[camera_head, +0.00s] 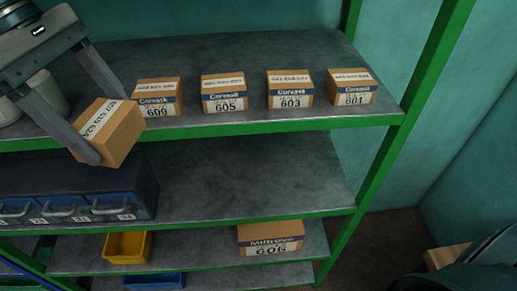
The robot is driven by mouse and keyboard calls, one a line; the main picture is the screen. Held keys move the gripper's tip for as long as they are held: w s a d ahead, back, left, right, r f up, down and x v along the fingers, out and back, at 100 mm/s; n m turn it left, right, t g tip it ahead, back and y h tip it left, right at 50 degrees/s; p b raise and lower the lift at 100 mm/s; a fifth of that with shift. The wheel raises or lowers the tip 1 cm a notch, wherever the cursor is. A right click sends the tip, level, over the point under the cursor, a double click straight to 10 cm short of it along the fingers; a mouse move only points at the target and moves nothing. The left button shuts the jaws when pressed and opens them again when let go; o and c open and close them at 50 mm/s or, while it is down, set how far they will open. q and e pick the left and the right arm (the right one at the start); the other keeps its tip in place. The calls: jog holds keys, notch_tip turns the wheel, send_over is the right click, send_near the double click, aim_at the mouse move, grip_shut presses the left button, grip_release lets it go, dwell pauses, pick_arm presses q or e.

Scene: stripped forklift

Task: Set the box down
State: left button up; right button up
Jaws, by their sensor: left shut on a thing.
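My left gripper (92,118) comes in from the upper left and is shut on a small brown cardboard box (115,137). The box is tilted, with a white printed label on its top face. It shows in front of the green front edge of the top shelf (230,57), at the left. I cannot tell whether it touches the shelf. My right gripper is not in view.
Boxes 609 (158,97), 605 (223,93), 603 (290,89) and 601 (349,87) stand in a row on the top shelf. White containers (46,92) stand behind my gripper. Lower shelves hold a blue drawer unit (75,190), a yellow bin (127,247) and box 606 (270,238).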

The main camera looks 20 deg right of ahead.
pick_arm(q)
jog(key=a+f+m+y+b, duration=0.1)
jog(key=a+f+m+b, duration=0.3)
jog(key=f, duration=0.9)
jog(key=a+f+m+g+y+b, duration=0.1)
jog(key=a+f+m+b, duration=0.3)
jog(key=f, duration=0.9)
jog(key=a+f+m+g+y+b, duration=0.1)
jog(key=a+f+m+y+b, duration=0.1)
jog(key=f, duration=1.1)
jog(key=a+m+b, duration=0.1)
jog(key=a+b, duration=0.1)
jog(key=shift+a+m+b, duration=0.4)
